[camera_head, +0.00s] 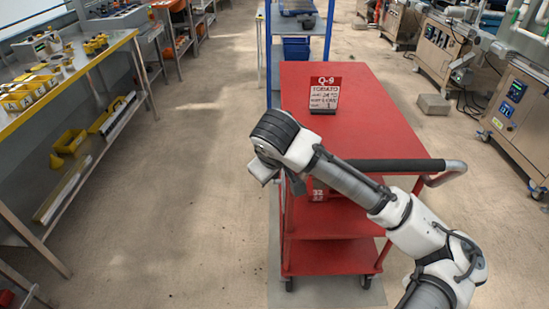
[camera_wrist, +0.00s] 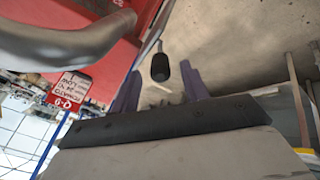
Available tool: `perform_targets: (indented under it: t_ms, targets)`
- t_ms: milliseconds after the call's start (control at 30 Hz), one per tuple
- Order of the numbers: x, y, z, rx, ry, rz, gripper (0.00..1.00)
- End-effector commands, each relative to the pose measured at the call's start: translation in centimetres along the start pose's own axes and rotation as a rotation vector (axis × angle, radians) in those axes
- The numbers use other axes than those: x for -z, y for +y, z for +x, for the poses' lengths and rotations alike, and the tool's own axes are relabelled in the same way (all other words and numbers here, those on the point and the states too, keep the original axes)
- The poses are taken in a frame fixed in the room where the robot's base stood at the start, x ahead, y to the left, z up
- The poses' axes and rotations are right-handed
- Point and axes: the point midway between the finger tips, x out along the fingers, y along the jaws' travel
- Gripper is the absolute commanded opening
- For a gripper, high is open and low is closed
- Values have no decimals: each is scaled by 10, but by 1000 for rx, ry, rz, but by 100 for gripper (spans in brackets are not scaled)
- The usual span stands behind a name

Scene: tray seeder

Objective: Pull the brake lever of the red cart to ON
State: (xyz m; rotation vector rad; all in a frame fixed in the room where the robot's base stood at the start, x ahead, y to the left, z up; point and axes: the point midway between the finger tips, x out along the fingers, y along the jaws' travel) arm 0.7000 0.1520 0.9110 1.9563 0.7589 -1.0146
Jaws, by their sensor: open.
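The red cart (camera_head: 375,110) stands in front of me in the head view, with its push handle (camera_head: 385,165) along the near end. In the wrist view, a thin lever with a black knob (camera_wrist: 160,66) hangs beside the cart's red side (camera_wrist: 110,55); it looks like the brake lever. My gripper (camera_wrist: 161,76) is open, with its two purple-grey fingers on either side of the knob. I cannot tell whether they touch it. In the head view my wrist covers the cart's near left corner and hides the lever. The ON and OFF marks cannot be made out.
The cart handle (camera_wrist: 60,45) passes close to my gripper in the wrist view. A blue rack (camera_head: 297,48) is behind the cart. The floor (camera_head: 200,200) left of the cart is clear, up to a bench (camera_head: 95,60).

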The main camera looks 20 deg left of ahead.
Motion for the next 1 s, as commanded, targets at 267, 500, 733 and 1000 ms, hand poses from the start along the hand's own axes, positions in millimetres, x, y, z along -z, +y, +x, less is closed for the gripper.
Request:
perform_targets:
  t_ms: [267, 500, 733, 1000]
  targets:
    - [1, 0, -66, -2, 4, -2, 45]
    - [1, 0, -102, -1, 1, -1, 45]
    - [0, 0, -111, 0, 1, 0, 45]
    - [2, 0, -109, -4, 8, 3, 32]
